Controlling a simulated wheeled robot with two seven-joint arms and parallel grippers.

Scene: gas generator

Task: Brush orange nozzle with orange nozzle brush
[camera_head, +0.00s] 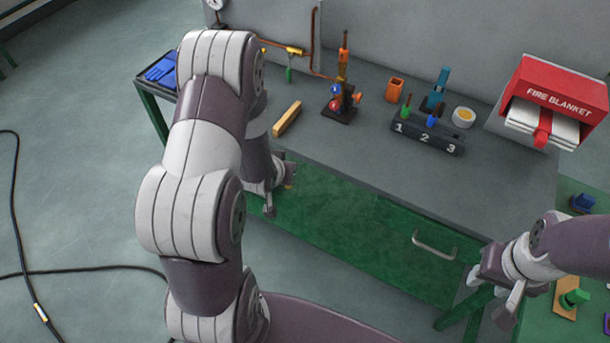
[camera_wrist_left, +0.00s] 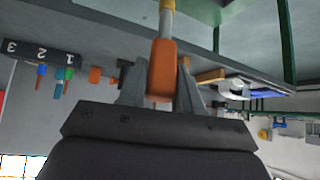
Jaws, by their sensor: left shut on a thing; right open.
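My left gripper (camera_wrist_left: 162,88) is shut on an orange handle, which looks like the orange nozzle brush (camera_wrist_left: 161,72). In the head view my left gripper (camera_head: 276,192) is at the bench's front edge, partly behind my arm, and the brush is hardly visible. An upright orange-topped tool (camera_head: 343,66) is on a small dark stand (camera_head: 340,115) with red, blue and orange parts. I cannot tell which orange part is the nozzle. My right gripper (camera_head: 494,288) is open and empty at the lower right.
A numbered rack (camera_head: 427,133) holds green and blue-handled brushes; place 3 looks empty. A fire blanket box (camera_head: 553,100) is at the right. The bench's front middle is clear.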

